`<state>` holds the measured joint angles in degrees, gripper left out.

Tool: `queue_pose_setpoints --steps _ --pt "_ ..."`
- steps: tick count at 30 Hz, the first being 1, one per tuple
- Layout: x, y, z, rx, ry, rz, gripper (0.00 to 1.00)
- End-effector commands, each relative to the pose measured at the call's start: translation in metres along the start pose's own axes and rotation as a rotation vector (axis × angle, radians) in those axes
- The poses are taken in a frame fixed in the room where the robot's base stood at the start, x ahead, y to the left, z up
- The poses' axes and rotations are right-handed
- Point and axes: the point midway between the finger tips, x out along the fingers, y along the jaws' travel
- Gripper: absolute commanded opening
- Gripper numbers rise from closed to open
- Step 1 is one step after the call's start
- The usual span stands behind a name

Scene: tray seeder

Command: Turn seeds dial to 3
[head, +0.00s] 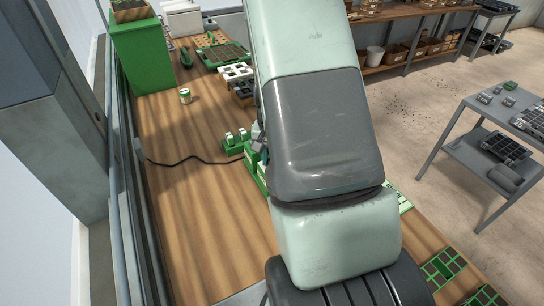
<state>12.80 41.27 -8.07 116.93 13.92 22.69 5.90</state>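A green machine (236,144), which looks like the tray seeder, stands on the wooden bench at the left edge of my arm. White parts show on its top, and a black cable runs from it to the left. My arm hides most of it. I cannot make out the seeds dial or its setting. A small grey part at the arm's left edge, close to the machine, may belong to my gripper. The fingers are not clear, so I cannot tell whether they are open, shut or touching anything.
The wooden bench (190,210) is clear at the left, apart from the cable (185,162). A small tin (185,96), seed trays (224,54) and a green cabinet (143,55) stand farther back. Green trays (442,268) lie at the front right. A grey cart (475,150) stands at the right.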

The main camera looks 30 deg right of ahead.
Motion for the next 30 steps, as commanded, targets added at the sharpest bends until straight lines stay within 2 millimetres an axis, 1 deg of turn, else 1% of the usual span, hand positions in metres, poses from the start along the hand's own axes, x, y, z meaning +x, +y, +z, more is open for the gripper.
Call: queue_pose_setpoints --steps 6,12,28,29,30 --pt "-0.0005 -0.0003 -0.0005 0.121 0.002 0.0 0.0" --pt "-0.0006 0.0002 -0.0007 0.186 0.002 0.0 0.0" --pt "-0.0006 0.0003 -0.0008 0.211 0.002 0.0 0.0" --pt "-0.0007 0.0003 -0.0008 0.211 0.002 0.0 0.3" --pt "-0.0006 0.0003 -0.0008 0.21 0.002 0.0 0.36"
